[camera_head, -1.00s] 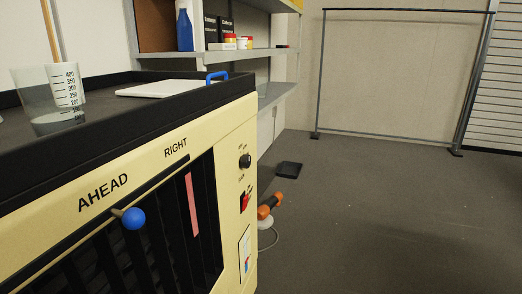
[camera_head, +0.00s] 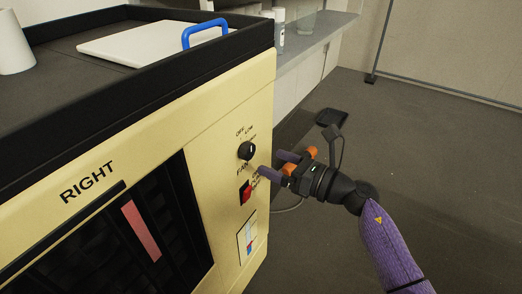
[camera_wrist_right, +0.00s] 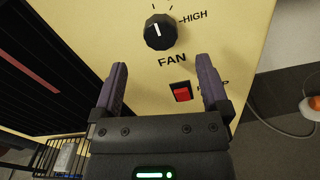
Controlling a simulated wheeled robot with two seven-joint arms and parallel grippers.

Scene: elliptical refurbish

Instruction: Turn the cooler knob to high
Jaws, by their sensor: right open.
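The cooler (camera_head: 215,100) is a cream cabinet with a black top rim, filling the left of the head view. Its black round fan knob (camera_head: 247,150) is on the right of the front panel, with OFF and LOW printed above. In the right wrist view the knob (camera_wrist_right: 160,31) has a white mark pointing up, left of the word HIGH. A red switch (camera_head: 245,192) labelled PUMP in part sits below it. My right gripper (camera_head: 268,163) is open and empty, close to the panel; in the wrist view its fingers lie below the knob, either side of the switch. My left gripper is not seen.
A white board (camera_head: 150,40) with a blue handle (camera_head: 205,33) lies on the cooler's top, with a white cup (camera_head: 12,40) at left. A shelf (camera_head: 318,35) stands behind. An orange tool and a cable are on the floor to the right. Floor at right is open.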

